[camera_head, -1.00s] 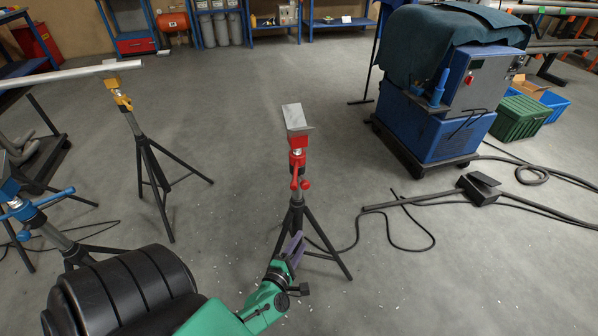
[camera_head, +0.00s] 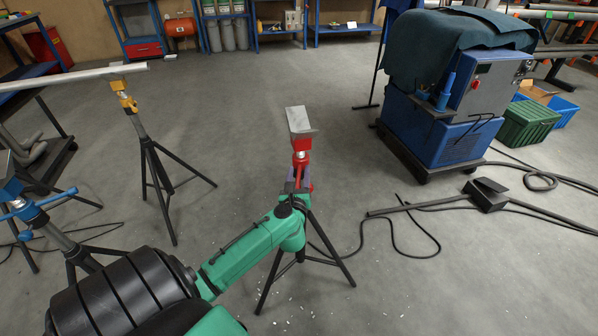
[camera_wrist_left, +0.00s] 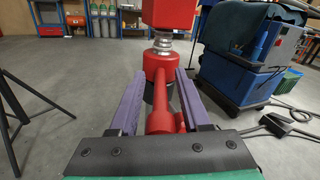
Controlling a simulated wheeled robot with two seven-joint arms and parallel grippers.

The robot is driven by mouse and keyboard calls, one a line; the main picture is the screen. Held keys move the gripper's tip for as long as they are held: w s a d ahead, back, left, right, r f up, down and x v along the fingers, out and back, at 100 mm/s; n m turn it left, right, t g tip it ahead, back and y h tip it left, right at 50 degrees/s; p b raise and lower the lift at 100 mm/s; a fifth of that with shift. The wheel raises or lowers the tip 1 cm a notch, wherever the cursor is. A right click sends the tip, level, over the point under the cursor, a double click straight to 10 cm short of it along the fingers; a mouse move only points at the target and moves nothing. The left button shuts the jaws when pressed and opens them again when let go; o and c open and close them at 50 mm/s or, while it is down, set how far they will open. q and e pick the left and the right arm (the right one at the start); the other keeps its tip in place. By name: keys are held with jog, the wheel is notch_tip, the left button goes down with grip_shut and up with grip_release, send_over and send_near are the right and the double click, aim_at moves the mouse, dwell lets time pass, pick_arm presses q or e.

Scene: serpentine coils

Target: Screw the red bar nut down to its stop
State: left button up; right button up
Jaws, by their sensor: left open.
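The red bar nut (camera_wrist_left: 161,67) sits on the upright threaded post of the middle tripod stand, with bare screw thread (camera_wrist_left: 163,44) showing between it and the red block (camera_wrist_left: 168,14) above. Its red bar end (camera_wrist_left: 164,118) points towards me in the left wrist view. My left gripper (camera_wrist_left: 152,84) is open, with one purple finger on each side of the nut and bar. Whether the fingers touch it I cannot tell. In the head view the nut (camera_head: 300,172) is partly hidden by my left gripper (camera_head: 297,184). My right gripper is not in view.
A grey V-shaped head (camera_head: 300,120) tops the middle stand. A yellow stand (camera_head: 127,102) carrying a pipe and a blue-handled stand (camera_head: 30,212) are at left. A blue machine (camera_head: 440,120) stands at right. Cables (camera_head: 400,248) lie on the floor right of the tripod.

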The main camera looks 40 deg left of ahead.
pick_arm(q)
jog(key=shift+w+a, duration=0.2)
jog(key=shift+w, duration=0.1)
grip_shut()
dwell(1.2)
